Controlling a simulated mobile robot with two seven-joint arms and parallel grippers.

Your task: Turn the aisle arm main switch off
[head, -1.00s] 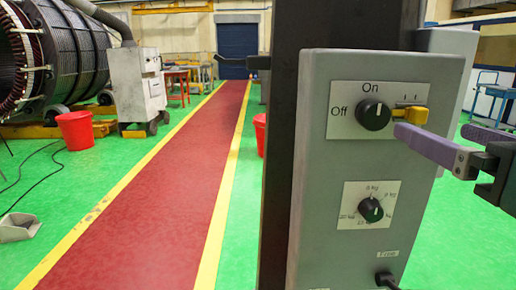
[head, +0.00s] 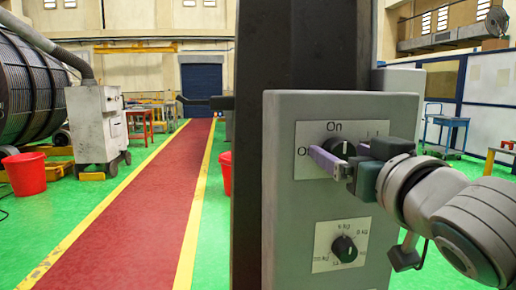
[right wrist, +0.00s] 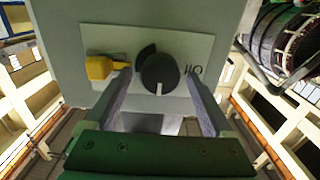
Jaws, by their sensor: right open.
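The main switch is a round black knob (head: 341,147) on a pale label plate high on the grey control box (head: 290,200). The right wrist view shows the knob (right wrist: 160,72) upside down, its white mark towards the "On" side, away from the "Off" print. My right gripper (head: 332,160) is at the knob, partly covering it and the "Off" print in the head view. Its purple fingers stand apart on either side of the knob (right wrist: 158,78), with no clear contact visible. My left gripper is not in view.
A second dial (head: 344,248) with kg marks sits lower on the box. A yellow part (right wrist: 98,67) is beside the switch knob. A black column (head: 290,45) stands behind the box. A red walkway (head: 150,215) runs along the left, past a red bucket (head: 25,174).

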